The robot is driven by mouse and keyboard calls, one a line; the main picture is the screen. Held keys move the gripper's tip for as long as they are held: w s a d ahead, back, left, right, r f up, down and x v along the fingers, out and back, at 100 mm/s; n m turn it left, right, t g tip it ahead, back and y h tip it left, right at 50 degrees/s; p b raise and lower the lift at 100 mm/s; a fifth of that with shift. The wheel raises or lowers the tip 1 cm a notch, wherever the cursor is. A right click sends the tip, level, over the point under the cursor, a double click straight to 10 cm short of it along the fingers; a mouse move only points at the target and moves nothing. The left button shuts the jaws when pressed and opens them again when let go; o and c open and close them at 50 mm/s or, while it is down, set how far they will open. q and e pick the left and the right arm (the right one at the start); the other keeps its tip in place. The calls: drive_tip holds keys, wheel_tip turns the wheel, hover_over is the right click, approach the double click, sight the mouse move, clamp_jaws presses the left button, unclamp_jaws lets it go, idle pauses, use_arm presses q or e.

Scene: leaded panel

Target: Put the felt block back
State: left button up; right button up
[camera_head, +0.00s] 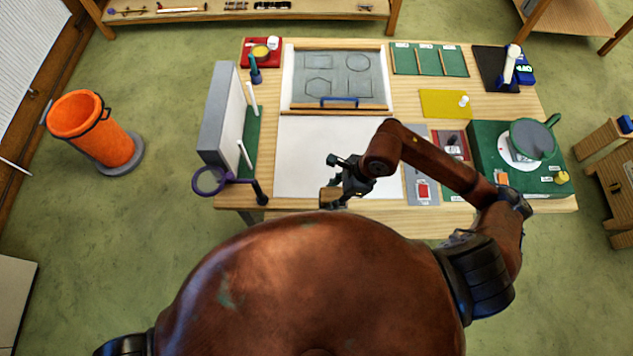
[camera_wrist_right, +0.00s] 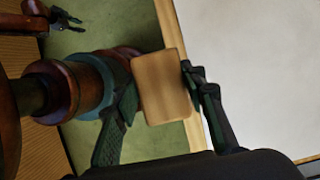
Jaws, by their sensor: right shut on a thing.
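A tan block with rounded corners, which I take for the felt block (camera_wrist_right: 161,87), is between the fingers of my right gripper (camera_wrist_right: 160,92). The right gripper is shut on it. In the head view the right gripper (camera_head: 340,182) is over the front edge of the table, at the white sheet's near side, and the block (camera_head: 328,195) shows small and partly covered below it. A dark forked shape at the top left of the right wrist view looks like my left gripper (camera_wrist_right: 66,19); its jaws are too small to read. The head view does not show it.
The wooden table (camera_head: 265,200) holds a white sheet (camera_head: 315,150), a drawing board (camera_head: 338,82), a grey upright panel (camera_head: 222,115) and a purple-ringed magnifier (camera_head: 209,180). Right of the sheet are a grey mat (camera_head: 411,196), a yellow mat (camera_head: 440,103) and a green machine (camera_head: 485,140). An orange bin (camera_head: 92,130) stands left.

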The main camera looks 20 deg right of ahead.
drive_tip(key=w+f+p, duration=0.1)
drive_tip(key=w+f, duration=0.1)
drive_tip(key=w, duration=0.1)
drive_tip(key=w+a+f, duration=0.1)
drive_tip(key=w+f, duration=0.2)
drive_tip(key=w+a+f+p, duration=0.1)
drive_tip(key=w+f, duration=0.2)
drive_tip(key=shift+w+a+p, duration=0.15)
drive_tip(key=shift+w+p, duration=0.2)
drive_tip(key=shift+w, duration=0.05)
wheel_tip(320, 180, down, 3)
drive_tip(key=shift+w+r+p, duration=0.1)
drive_tip(key=shift+p, duration=0.7)
drive_tip(key=shift+f, duration=0.3)
drive_tip(key=shift+f, duration=0.2)
drive_tip(key=o, duration=1.1)
drive_tip(key=shift+r, duration=0.1)
drive_tip(key=shift+r, duration=0.1)
